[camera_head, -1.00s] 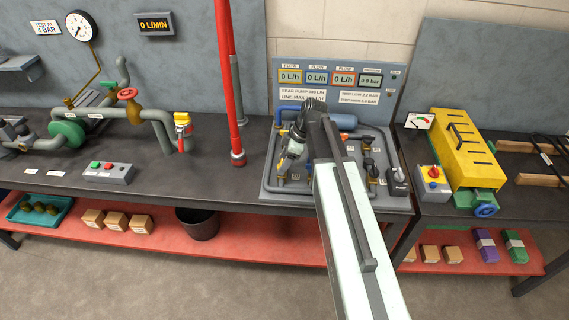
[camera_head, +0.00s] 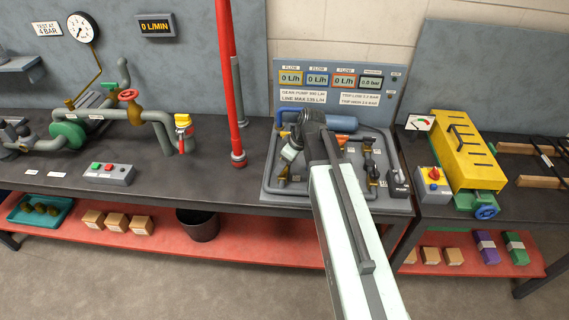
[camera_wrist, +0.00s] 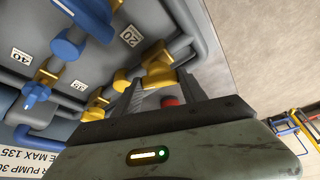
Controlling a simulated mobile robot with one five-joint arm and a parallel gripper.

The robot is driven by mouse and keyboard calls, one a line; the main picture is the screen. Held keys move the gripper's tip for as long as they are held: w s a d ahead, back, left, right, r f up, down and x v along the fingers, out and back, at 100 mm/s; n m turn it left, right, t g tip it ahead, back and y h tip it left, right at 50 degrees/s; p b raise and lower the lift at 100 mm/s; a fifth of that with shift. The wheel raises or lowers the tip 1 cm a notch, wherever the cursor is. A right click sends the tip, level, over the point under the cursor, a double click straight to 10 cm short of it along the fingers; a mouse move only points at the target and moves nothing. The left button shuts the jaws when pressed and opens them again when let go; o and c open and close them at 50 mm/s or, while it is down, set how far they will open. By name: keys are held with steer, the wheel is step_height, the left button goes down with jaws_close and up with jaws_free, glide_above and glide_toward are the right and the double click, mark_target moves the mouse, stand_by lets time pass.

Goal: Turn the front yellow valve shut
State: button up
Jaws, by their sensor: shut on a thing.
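My gripper (camera_wrist: 162,94) is at the pump panel (camera_head: 392,208), with its two dark fingers on either side of a yellow valve part (camera_wrist: 158,68) in the wrist view. It is shut on this yellow valve; the contact itself is partly hidden by the fingers. A small red part (camera_wrist: 170,101) shows between the fingers. In the head view, my wrist and arm cover much of the panel's left and middle, so the valve's handle angle cannot be told.
Blue valve handles (camera_wrist: 35,95) and yellow fittings sit close beside my gripper in the wrist view. A blue cylinder (camera_head: 341,123) lies at the panel's back. A red vertical pipe (camera_head: 228,80) stands left of the panel. A yellow machine (camera_head: 466,152) stands to the right.

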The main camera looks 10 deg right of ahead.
steer(key=m+h, duration=0.1)
steer(key=m, duration=0.2)
steer(key=m+t+h, duration=0.1)
steer(key=m, duration=0.2)
steer(key=shift+s+a, duration=0.1)
steer(key=shift+a, duration=0.1)
steer(key=m+h, duration=0.1)
steer(key=m, duration=0.2)
steer(key=m+h, duration=0.1)
steer(key=m, duration=0.2)
steer(key=shift+a+m+h, duration=0.15)
steer(key=shift+m+h, duration=0.15)
steer(key=shift+m, duration=0.1)
steer(key=o, duration=1.4)
steer(key=shift+c, duration=0.2)
steer(key=p+v, duration=0.7)
steer(key=shift+r, duration=0.35)
